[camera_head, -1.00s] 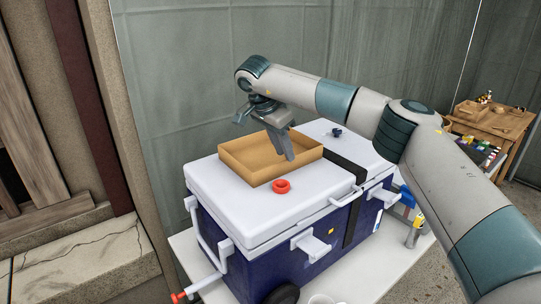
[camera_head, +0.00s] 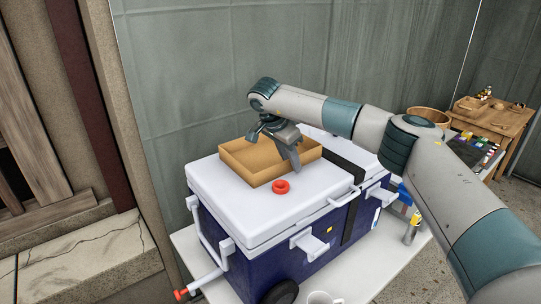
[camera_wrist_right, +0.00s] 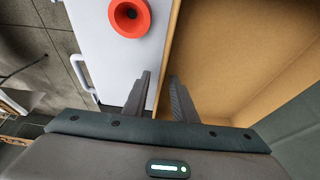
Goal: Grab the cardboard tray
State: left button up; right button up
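The cardboard tray (camera_head: 238,167) is a shallow, open tan box lying on the white lid of a blue cooler. It looks empty. My right gripper (camera_head: 275,152) is over its near right side, pointing down. In the right wrist view my right gripper (camera_wrist_right: 160,76) has its fingers apart, one on each side of the line of the tray wall. One finger is over the tray inside (camera_wrist_right: 245,50), the other over the white lid. I see no clear contact with the wall. My left gripper is not in view.
The cooler stands on a white table (camera_head: 372,268) with a white mug (camera_head: 322,298). A grey wall is behind. A wooden table (camera_head: 497,120) stands at far right.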

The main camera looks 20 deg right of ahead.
grip_shut()
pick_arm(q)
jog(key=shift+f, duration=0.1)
pick_arm(e)
jog(key=shift+r, duration=0.1)
